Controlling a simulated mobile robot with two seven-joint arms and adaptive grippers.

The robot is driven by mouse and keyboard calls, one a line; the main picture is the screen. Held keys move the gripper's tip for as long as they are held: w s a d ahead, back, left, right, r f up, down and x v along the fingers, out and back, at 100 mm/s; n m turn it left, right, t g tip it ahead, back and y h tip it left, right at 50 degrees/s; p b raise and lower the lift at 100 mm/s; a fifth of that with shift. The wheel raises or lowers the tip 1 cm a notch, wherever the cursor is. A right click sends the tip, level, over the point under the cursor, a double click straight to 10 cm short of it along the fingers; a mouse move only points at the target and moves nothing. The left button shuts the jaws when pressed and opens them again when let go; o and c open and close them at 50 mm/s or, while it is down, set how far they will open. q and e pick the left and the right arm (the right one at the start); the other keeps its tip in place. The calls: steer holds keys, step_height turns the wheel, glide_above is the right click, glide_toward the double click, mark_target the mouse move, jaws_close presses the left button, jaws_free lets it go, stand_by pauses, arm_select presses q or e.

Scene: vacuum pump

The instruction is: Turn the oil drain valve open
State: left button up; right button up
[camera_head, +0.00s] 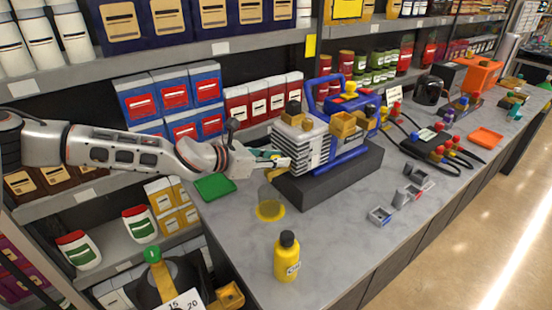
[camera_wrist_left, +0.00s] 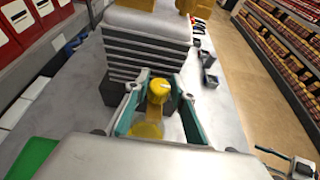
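The vacuum pump (camera_head: 308,142), grey and finned with blue and yellow parts, stands on a dark block on the bench. Its finned end (camera_wrist_left: 150,42) fills the upper middle of the left wrist view. The oil drain valve (camera_wrist_left: 158,90), a yellow knob, sticks out below the fins. My left gripper (camera_head: 276,158) is at the pump's left end. In the left wrist view its teal fingers (camera_wrist_left: 160,86) stand open on either side of the knob; I cannot tell whether they touch it. A grey shape at that view's lower right may be my right gripper (camera_wrist_left: 300,166); its fingers are unclear.
A clear container with yellow oil (camera_head: 270,210) stands below the valve. A yellow bottle (camera_head: 287,258) is near the front edge. A green tray (camera_head: 215,187) lies left, grey bins (camera_head: 381,214) right. Stocked shelves rise behind; the front of the bench is largely clear.

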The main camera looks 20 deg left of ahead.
arm_select(q)
jaws_close()
steer(key=shift+n+y, duration=0.3)
steer(key=shift+y, duration=0.1)
steer(key=n+t+y, duration=0.2)
steer(key=n+y, duration=0.2)
steer(key=shift+s+d+f, duration=0.1)
steer(key=shift+f, duration=0.05)
steer(key=n+y, duration=0.4)
steer(key=y, duration=0.1)
steer(key=shift+n+y, duration=0.3)
steer(key=shift+n, duration=0.1)
steer(key=n+g+y, duration=0.1)
steer(key=n+y, duration=0.3)
steer(key=y, duration=0.1)
steer(key=shift+f, duration=0.1)
steer(key=n+g+y, duration=0.3)
steer(key=n, duration=0.1)
steer(key=shift+r+n+g+y, duration=0.2)
steer(key=shift+n+g+y, duration=0.1)
steer(key=shift+g+y, duration=0.1)
steer(key=shift+a, duration=0.2)
